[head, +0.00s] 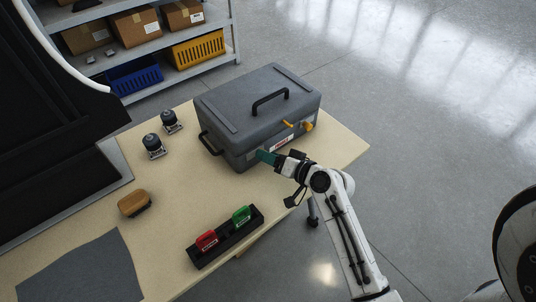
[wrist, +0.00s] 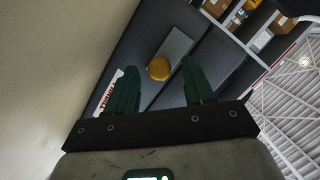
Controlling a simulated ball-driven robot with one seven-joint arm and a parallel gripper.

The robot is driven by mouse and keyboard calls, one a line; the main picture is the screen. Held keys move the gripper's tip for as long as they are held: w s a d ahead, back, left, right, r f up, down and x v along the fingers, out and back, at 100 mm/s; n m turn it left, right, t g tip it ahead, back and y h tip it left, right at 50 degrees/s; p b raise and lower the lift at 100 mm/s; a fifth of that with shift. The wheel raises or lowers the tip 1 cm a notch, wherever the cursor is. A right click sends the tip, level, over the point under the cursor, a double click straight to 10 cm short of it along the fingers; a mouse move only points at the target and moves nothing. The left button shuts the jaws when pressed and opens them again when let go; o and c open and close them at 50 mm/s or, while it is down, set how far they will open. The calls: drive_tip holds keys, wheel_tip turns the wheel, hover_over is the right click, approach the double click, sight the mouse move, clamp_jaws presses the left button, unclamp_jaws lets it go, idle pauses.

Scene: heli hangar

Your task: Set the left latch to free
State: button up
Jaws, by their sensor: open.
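A grey case (head: 258,105) with a black top handle stands shut on the table. A yellow latch (head: 308,126) shows toward the right of its front face, with a red and white label (head: 281,141) left of it. My gripper (head: 262,156) is at the left part of that face and hides what is behind it. In the wrist view, my gripper's green fingers (wrist: 158,80) are open and empty. A yellow latch knob (wrist: 158,68) on a grey plate (wrist: 173,52) appears between the fingertips, ahead of them. Contact and the latch setting cannot be told.
The table (head: 180,190) also holds a black tray (head: 225,238) with a red and a green block, a wooden-backed brush (head: 135,203), two dark-topped devices (head: 153,146) and a grey cloth (head: 85,272). A shelf with boxes (head: 137,25) stands behind. Open floor lies right.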

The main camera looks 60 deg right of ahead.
drive_tip(key=shift+w+f, duration=0.2)
drive_tip(key=shift+w, duration=0.35)
clamp_jaws()
idle(0.4)
